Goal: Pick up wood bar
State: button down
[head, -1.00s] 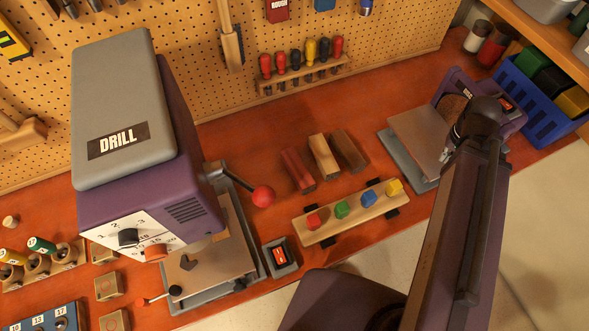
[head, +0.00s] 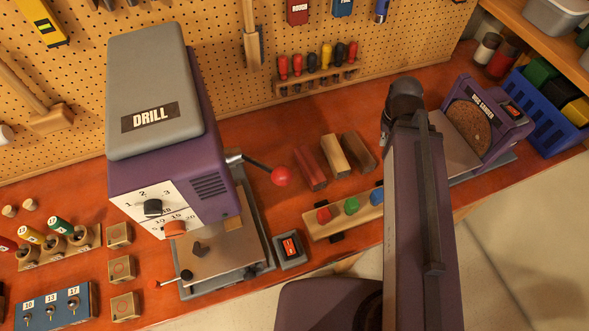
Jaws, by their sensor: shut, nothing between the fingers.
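Three wood bars lie side by side on the red-brown bench in the middle of the head view: a reddish bar (head: 310,169), a light tan bar (head: 333,157) and a dark brown bar (head: 358,153). They lie close together behind a wooden strip. The pictures do not single out one of them as the wood bar. My purple arm rises from the bottom, just right of the bars. Its dark upper joint is right of the dark brown bar. My gripper does not show in this view.
The drill press (head: 155,95) stands left of the bars, its red-knobbed lever (head: 281,177) near them. The strip with coloured pegs (head: 320,229) is in front, partly hidden by my arm. The disc sander (head: 486,120) is at right. A screwdriver rack (head: 317,83) is behind.

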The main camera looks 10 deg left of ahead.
aim_at(310, 169)
jog(key=u, duration=0.75)
jog(key=k, duration=0.95)
jog(key=z, duration=0.05)
jog(key=i, duration=0.7)
jog(key=u, duration=0.05)
